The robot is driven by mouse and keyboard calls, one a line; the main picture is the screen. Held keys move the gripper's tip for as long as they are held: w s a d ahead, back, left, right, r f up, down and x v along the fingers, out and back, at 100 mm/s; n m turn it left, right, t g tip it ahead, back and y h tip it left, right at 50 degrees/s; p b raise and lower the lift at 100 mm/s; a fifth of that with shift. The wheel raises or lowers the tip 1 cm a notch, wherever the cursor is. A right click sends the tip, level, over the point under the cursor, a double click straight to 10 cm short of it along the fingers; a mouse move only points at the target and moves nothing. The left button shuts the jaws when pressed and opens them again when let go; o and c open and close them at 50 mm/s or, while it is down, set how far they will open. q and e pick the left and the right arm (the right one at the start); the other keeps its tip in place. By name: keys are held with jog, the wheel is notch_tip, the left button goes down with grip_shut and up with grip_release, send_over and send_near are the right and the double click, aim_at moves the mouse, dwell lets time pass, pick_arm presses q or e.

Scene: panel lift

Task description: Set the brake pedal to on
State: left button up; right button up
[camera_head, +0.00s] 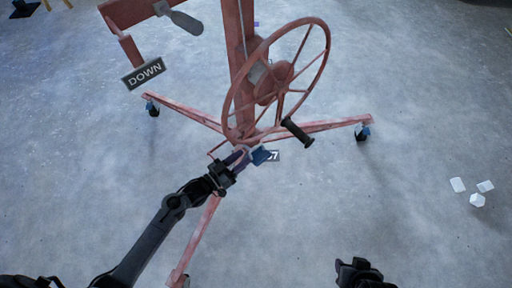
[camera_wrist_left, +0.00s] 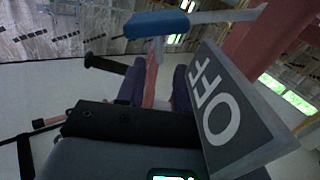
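The brake pedal has a blue pad (camera_head: 259,155) at the foot of the red lift mast, below the wheel. The blue pad also shows at the top of the left wrist view (camera_wrist_left: 157,24). A dark sign reading OFF (camera_wrist_left: 218,110) is beside it; in the head view the sign (camera_head: 273,156) is mostly hidden. My left gripper (camera_head: 238,161) is right at the pedal. Its purple fingers (camera_wrist_left: 157,84) are apart, with a reddish bar seen between them; contact cannot be told. My right gripper (camera_head: 358,268) is at the bottom edge, away from the lift, its fingers unclear.
A red spoked wheel (camera_head: 322,62) with a black handle (camera_head: 297,132) is above the pedal. A DOWN sign (camera_head: 144,73) hangs at upper left. Red legs (camera_head: 325,126) on casters spread over the floor. Several white pieces (camera_head: 477,200) lie at right; the floor between is clear.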

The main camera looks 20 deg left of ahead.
aim_at(254, 149)
pick_arm(q)
jog(key=b+x, duration=0.2)
jog(key=x, duration=0.4)
jog(key=shift+w+d+b, duration=0.1)
jog(key=shift+w+b, duration=0.25)
jog(key=shift+w+d, duration=0.25)
jog(key=shift+w, duration=0.1)
jog(key=shift+w, duration=0.1)
jog(key=c, duration=0.5)
jog(key=shift+d, duration=0.1)
grip_shut()
